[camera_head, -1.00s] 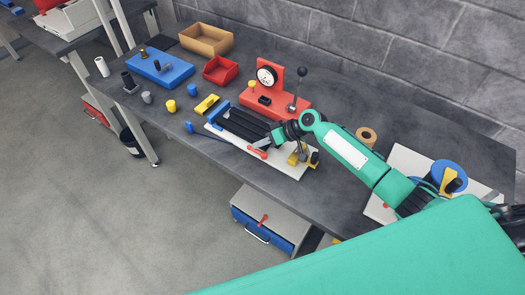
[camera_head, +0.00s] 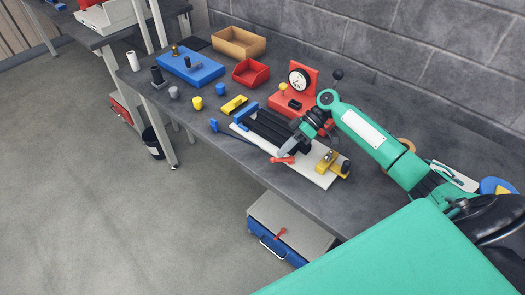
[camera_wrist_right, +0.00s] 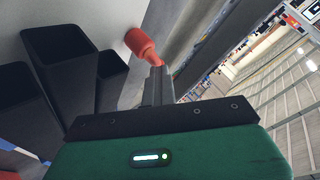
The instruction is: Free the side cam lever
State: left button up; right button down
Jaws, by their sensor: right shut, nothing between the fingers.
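The strip feed rack has black channels (camera_head: 270,130) on a white base plate (camera_head: 312,176). The side cam lever's red handle (camera_head: 283,160) sticks out at the plate's front edge. The red handle also shows just beyond my fingers in the wrist view (camera_wrist_right: 140,42). My right gripper (camera_head: 284,151) comes in from the right, over the front channel ends, close beside the handle. Its fingers are shut and empty (camera_wrist_right: 157,82). Whether they touch the handle I cannot tell. My left gripper is out of view.
A yellow clamp block (camera_head: 328,162) stands right of the channels. Behind is a red gauge stand (camera_head: 303,82) with a black-knobbed lever. A red bin (camera_head: 251,72), a cardboard tray (camera_head: 239,42) and a blue block (camera_head: 191,68) stand farther left. A drawer unit (camera_head: 290,225) is below the table.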

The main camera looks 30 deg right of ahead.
jog(key=shift+s+a, duration=0.15)
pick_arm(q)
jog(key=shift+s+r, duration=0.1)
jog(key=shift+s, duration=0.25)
pick_arm(e)
jog(key=shift+s+a+f, duration=0.1)
dwell(0.3)
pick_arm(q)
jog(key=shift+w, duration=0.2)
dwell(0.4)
